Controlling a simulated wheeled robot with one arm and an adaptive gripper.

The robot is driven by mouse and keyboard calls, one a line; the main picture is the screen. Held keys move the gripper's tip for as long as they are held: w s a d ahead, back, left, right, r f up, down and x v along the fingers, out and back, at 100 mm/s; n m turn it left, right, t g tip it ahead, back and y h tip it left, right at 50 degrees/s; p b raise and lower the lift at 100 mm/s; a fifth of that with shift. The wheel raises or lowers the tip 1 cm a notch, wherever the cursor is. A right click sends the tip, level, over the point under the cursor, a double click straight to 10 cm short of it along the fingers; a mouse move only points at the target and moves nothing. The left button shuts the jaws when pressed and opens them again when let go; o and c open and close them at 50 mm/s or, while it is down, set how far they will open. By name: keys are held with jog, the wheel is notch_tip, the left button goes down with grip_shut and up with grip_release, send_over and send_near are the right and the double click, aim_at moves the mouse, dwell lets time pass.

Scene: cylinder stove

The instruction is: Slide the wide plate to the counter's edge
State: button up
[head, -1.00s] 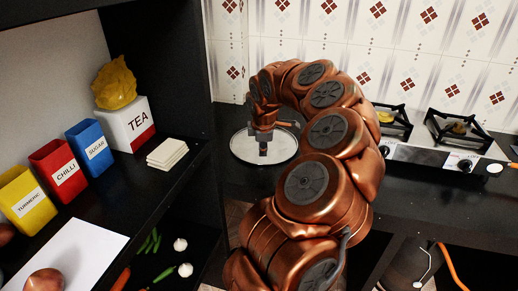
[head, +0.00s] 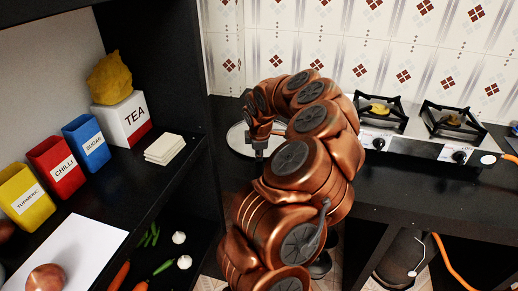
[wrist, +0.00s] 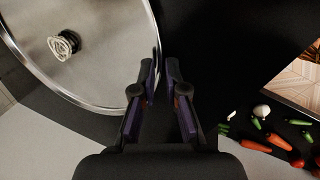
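The wide plate (head: 237,139) is a round, pale disc with a shiny metal rim, lying on the dark counter at the back left. In the wrist view the plate (wrist: 100,75) fills the upper left, with a small coiled knob on it. My gripper (head: 261,152) is low over the plate's near right side, and my arm hides part of the plate. In the wrist view my gripper (wrist: 160,72) is open, with a gap between its fingers. The left finger overlaps the plate's rim and the right finger is outside it. I cannot tell whether they touch.
A gas stove (head: 425,139) stands on the counter to the right. A dark shelf on the left holds spice boxes, a tea box (head: 122,119) and a stack of white squares (head: 165,149). Vegetables (wrist: 272,132) lie below. The counter right of the plate is clear.

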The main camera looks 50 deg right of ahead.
jog(key=shift+f, duration=0.2)
jog(key=shift+c, duration=0.3)
grip_shut()
